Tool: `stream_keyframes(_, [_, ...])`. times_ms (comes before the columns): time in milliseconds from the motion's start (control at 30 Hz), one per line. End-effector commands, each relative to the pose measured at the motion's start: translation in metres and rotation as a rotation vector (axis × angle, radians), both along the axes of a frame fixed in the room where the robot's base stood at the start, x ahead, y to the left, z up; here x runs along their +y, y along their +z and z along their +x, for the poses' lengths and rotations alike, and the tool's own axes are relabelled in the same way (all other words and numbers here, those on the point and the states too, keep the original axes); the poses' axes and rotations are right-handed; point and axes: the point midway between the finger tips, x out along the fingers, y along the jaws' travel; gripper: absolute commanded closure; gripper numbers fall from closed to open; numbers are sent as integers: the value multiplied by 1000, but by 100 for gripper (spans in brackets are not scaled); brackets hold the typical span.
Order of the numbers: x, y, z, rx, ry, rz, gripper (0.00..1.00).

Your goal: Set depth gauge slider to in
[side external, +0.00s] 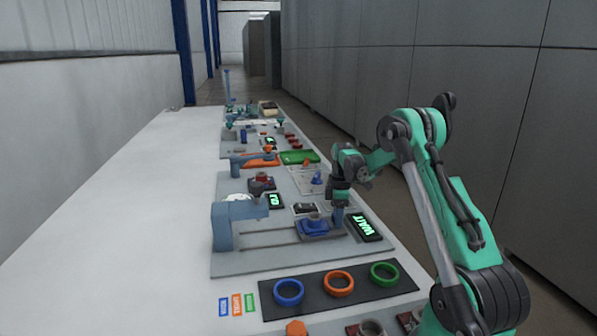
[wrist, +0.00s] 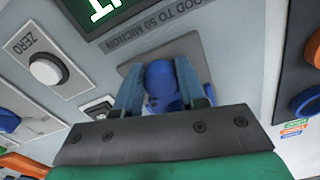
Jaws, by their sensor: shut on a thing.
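The depth gauge slider is a blue carriage (side external: 318,229) on thin rails, toward the right end of its panel and apart from the grey-blue stand (side external: 223,226) at the left. My gripper (side external: 338,216) points down at the carriage's right side. In the wrist view, my gripper (wrist: 160,92) has its two fingers on either side of a rounded blue knob (wrist: 159,77) and is shut on it. The fingers hide part of the knob. A grey plate (wrist: 190,46) lies beneath it.
A display (side external: 366,227) reading WAIT is right of the slider. A white ZERO button (wrist: 45,69) is in the wrist view. Blue, orange and green rings (side external: 339,284) lie on a dark mat in front. More fixtures stand behind. The table's left side is clear.

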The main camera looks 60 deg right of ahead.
Motion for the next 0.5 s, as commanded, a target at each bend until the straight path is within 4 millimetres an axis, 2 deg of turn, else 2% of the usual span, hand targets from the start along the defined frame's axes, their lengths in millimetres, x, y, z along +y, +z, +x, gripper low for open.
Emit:
stream_keyframes(167, [3,1,3,1,2,3,100])
stream_keyframes(500, [54,1,55,1,6,1,100])
